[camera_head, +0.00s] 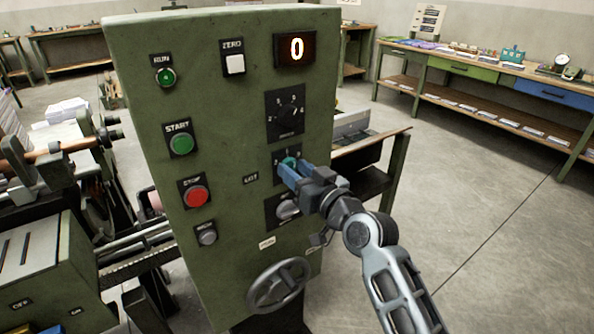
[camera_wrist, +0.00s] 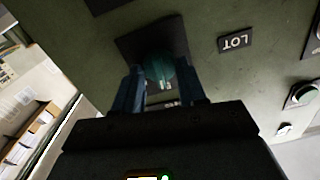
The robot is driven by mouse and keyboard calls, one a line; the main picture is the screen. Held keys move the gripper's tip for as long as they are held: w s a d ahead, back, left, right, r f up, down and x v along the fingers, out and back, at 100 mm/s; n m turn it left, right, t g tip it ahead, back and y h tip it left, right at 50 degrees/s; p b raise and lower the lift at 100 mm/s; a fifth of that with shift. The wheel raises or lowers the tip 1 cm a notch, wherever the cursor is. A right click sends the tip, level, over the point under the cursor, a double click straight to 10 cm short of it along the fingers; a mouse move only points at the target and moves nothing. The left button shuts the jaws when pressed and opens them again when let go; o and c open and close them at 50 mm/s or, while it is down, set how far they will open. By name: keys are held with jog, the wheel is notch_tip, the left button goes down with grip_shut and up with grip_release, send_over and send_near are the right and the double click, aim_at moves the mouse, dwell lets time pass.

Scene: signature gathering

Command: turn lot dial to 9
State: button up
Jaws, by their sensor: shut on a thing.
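The lot dial (camera_head: 290,162) is a teal knob on a black plate in the middle of the green control panel (camera_head: 215,110). In the wrist view the lot dial (camera_wrist: 160,68) sits between the blue fingers, beside a "LOT" label (camera_wrist: 236,43). My gripper (camera_head: 290,170) is shut on the dial, coming from the right; it also fills the lower wrist view (camera_wrist: 160,85). The fingers and hand hide much of the dial's scale, so I cannot read which number it points to. The display (camera_head: 296,49) above reads 0.
Another dial (camera_head: 286,113) is just above, and a grey knob (camera_head: 288,209) is just below my gripper. A green START button (camera_head: 181,144), a red STOP button (camera_head: 196,196) and a handwheel (camera_head: 279,285) are on the panel. A workbench (camera_head: 480,75) stands back right; the floor before it is clear.

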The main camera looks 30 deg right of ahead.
jog(key=m+p, duration=0.1)
jog(key=m, duration=0.4)
jog(key=shift+m+p, duration=0.3)
jog(key=shift+p, duration=0.05)
jog(key=shift+d+f+m+p, duration=0.1)
jog(key=shift+m+p, duration=0.7)
jog(key=shift+m, duration=1.5)
jog(key=o, duration=1)
jog(key=shift+o, duration=0.2)
jog(key=s+b, duration=0.1)
jog(key=s, duration=0.6)
jog(key=shift+s+b, duration=0.35)
jog(key=shift+s, duration=0.05)
